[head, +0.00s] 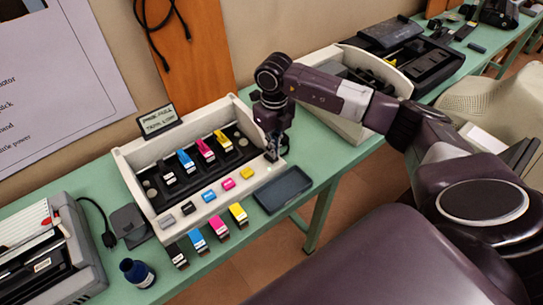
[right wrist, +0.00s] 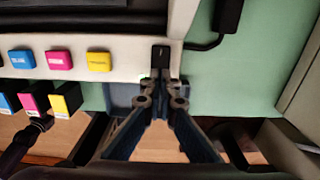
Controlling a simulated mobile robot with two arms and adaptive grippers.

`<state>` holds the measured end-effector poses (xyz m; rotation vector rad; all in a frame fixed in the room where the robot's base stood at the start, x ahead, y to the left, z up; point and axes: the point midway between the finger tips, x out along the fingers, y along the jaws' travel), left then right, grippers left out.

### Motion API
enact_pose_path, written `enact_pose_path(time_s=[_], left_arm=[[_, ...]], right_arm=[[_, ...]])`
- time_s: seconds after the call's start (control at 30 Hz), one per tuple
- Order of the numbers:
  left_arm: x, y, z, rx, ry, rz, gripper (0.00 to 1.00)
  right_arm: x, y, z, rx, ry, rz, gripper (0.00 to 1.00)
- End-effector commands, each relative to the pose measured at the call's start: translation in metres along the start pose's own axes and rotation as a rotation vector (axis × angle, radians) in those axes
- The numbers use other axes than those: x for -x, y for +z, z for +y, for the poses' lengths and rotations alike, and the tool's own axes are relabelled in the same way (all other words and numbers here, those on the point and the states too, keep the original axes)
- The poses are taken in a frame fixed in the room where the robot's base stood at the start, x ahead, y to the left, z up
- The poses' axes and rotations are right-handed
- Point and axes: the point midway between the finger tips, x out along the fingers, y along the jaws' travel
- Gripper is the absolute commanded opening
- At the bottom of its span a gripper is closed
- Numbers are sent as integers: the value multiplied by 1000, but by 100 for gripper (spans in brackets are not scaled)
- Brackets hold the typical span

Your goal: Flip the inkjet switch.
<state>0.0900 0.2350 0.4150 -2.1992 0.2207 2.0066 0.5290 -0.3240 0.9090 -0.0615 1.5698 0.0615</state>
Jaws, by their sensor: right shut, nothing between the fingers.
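The inkjet printer (head: 128,172) is a white open case on the green table, with coloured cartridges inside and coloured buttons along its front panel. My right gripper (head: 272,152) is at the right end of that panel. In the right wrist view, the right gripper (right wrist: 160,82) is shut and empty, its fingertips at the panel's front right corner. A small black part, apparently the switch (right wrist: 160,54), sits right at the fingertips; I cannot tell whether they touch. The switch's position is unclear, and the gripper largely hides it in the head view. My left gripper is not in view.
A small display (head: 158,121) stands behind the printer. Several coloured cartridges (head: 219,228) and a dark tray (head: 283,190) lie in front. A blue bottle (head: 137,272) and another printer (head: 50,258) are at left. Another white machine (head: 338,90) stands behind my right arm.

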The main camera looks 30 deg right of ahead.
Motion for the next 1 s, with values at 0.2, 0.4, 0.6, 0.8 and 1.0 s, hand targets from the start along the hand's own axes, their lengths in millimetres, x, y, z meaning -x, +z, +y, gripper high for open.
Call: enact_pose_path(time_s=[0.2,0.4,0.6,0.8,1.0], left_arm=[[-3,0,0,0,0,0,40],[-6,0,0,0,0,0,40],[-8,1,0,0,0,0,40],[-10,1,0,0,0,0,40],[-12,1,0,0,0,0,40]], right_arm=[[-4,0,0,0,0,1,0],[-8,0,0,0,0,1,0],[-10,0,0,0,0,1,0],[-14,0,0,0,0,1,0],[-16,0,0,0,0,1,0]])
